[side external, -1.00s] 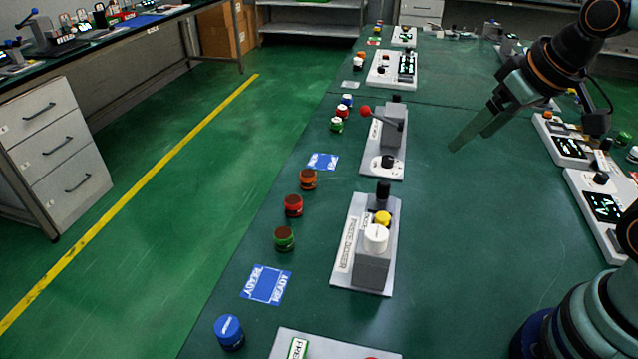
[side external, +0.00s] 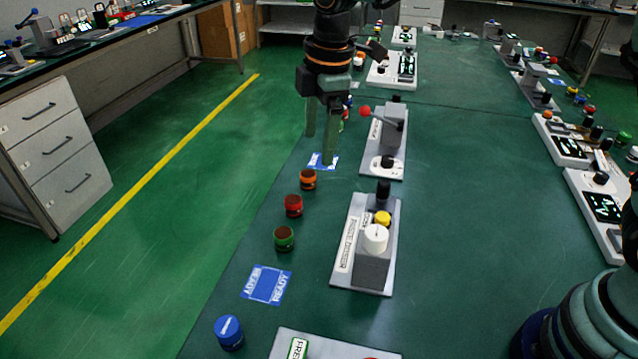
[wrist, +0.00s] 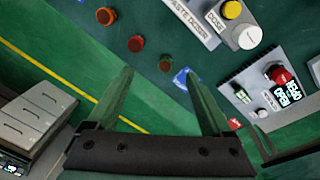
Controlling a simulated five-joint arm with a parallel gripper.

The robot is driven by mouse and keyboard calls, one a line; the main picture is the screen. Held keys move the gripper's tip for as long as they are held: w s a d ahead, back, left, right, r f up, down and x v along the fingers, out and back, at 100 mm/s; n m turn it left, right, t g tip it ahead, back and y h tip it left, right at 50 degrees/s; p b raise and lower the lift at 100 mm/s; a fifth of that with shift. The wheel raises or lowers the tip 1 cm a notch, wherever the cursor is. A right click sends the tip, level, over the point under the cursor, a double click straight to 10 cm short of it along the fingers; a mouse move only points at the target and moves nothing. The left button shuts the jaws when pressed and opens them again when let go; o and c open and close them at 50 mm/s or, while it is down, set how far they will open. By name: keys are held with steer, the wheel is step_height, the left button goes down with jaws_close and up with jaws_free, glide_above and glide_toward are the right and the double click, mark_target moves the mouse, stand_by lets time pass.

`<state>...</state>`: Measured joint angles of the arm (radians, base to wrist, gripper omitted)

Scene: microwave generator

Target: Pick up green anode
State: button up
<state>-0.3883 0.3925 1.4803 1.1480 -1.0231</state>
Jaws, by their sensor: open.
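The green anode (side external: 284,239), a short green cylinder with a brown top, stands upright near the table's left edge. In the wrist view the green anode (wrist: 166,63) appears between the fingertips. My gripper (side external: 320,149) is open and empty, fingers pointing down, over the row's far end, behind the orange anode (side external: 308,179) and apart from the green one. In the wrist view my gripper (wrist: 158,71) has its fingers spread wide. The red anode (side external: 293,205) stands between the orange and green ones.
A blue READY sheet (side external: 266,285) lies in front of the green anode, with a blue cylinder (side external: 229,332) beyond. The paste doser (side external: 372,255) stands to the right. A lever device (side external: 386,135) stands behind it. The table's middle (side external: 470,220) is clear.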

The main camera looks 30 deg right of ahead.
mark_target(283, 233)
steer(key=w+a+f+n+g, duration=0.1)
steer(key=a+f+n, duration=0.4)
steer(key=a+f, duration=0.3)
steer(key=shift+h, duration=0.3)
steer(key=f, duration=1.1)
steer(key=shift+w+d+f, duration=0.2)
steer(key=shift+d+f, duration=0.05)
steer(key=shift+d, duration=0.1)
steer(key=shift+r, duration=0.1)
jaws_close()
